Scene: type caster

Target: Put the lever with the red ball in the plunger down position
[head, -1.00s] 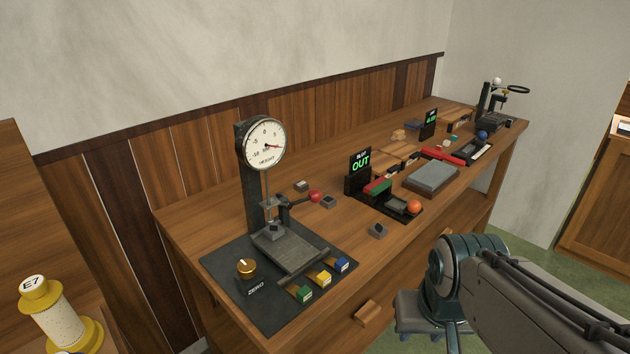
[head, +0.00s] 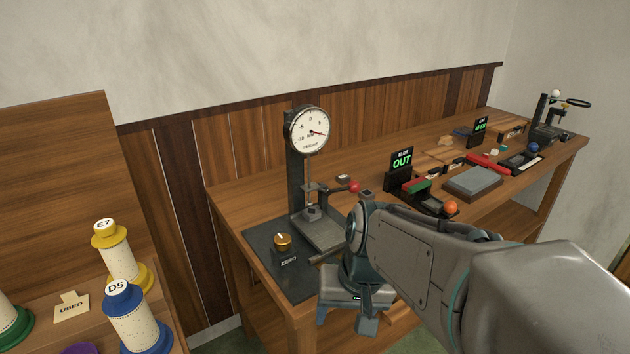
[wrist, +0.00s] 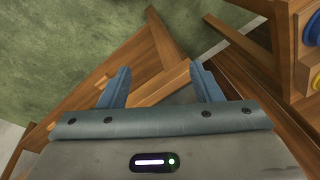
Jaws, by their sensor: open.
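The lever with the red ball (head: 354,187) sticks out to the right from the column of the dial gauge stand (head: 297,178). The gauge dial (head: 308,131) is at the top of that stand, above a grey plate on a dark base. The lever is roughly level, a little raised at its ball. My gripper (head: 350,318) is in front of the bench, below and nearer than the lever, and apart from it. In the wrist view its two fingers (wrist: 159,88) are spread with nothing held, above wooden framing and green floor. My arm hides the right part of the gauge base.
A gold knob (head: 283,241) sits on the gauge base. A shelf at left holds yellow (head: 118,257) and blue (head: 131,318) spools and a USED card (head: 71,307). The floor before the bench is open.

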